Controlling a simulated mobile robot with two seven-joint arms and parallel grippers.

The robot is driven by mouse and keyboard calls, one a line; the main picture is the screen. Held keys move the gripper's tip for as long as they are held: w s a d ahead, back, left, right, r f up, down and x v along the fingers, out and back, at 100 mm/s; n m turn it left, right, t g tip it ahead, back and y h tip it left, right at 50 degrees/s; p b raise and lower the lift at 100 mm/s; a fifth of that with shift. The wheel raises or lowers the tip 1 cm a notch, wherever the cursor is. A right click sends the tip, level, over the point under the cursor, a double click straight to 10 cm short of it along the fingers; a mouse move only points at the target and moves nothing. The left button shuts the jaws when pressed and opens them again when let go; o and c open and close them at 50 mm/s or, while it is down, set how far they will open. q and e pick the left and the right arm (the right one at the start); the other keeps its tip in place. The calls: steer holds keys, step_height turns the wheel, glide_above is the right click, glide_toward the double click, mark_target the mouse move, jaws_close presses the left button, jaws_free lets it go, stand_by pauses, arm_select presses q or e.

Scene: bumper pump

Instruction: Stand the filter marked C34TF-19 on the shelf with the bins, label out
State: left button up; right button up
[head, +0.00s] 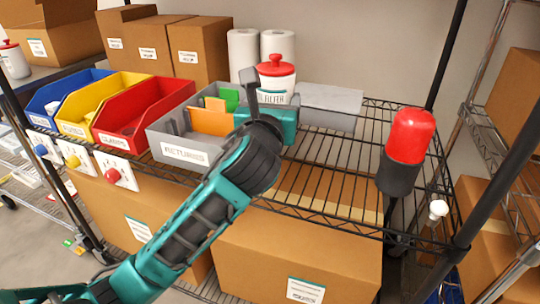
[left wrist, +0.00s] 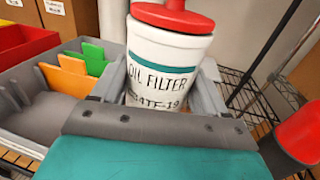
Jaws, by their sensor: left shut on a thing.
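My left gripper (head: 274,92) is shut on a white oil filter (head: 277,83) with a red top and a teal band. In the left wrist view the filter (left wrist: 168,60) stands between the grey fingers. Its label faces the wrist camera and reads OIL FILTER, with 34TF-19 partly hidden below. The filter looks roughly upright, just right of the grey bin. Its base is hidden, so I cannot tell whether it touches the wire shelf (head: 330,180). The blue (head: 50,98), yellow (head: 100,103), red (head: 140,118) and grey (head: 182,150) bins stand on this shelf. My right gripper is not in view.
A red-and-black cylinder (head: 408,150) stands at the shelf's right side. Paper rolls (head: 278,48) and cartons (head: 200,50) are behind the bins. A similar red-topped white container (head: 14,62) stands far left. The wire shelf between grey bin and cylinder looks largely clear.

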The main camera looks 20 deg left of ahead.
arm_select(q)
step_height(320, 180, down, 5)
steer(key=shift+f+b, duration=0.2)
steer(key=shift+b, duration=0.75)
steer(key=shift+f, duration=0.35)
step_height(320, 180, down, 4)
steer(key=shift+f+b, duration=0.1)
steer(key=shift+b, duration=1.1)
steer(key=o, duration=1.1)
steer(key=shift+f, duration=0.2)
steer(key=o, duration=0.4)
steer(key=shift+o, duration=0.2)
steer(key=shift+r, duration=0.15)
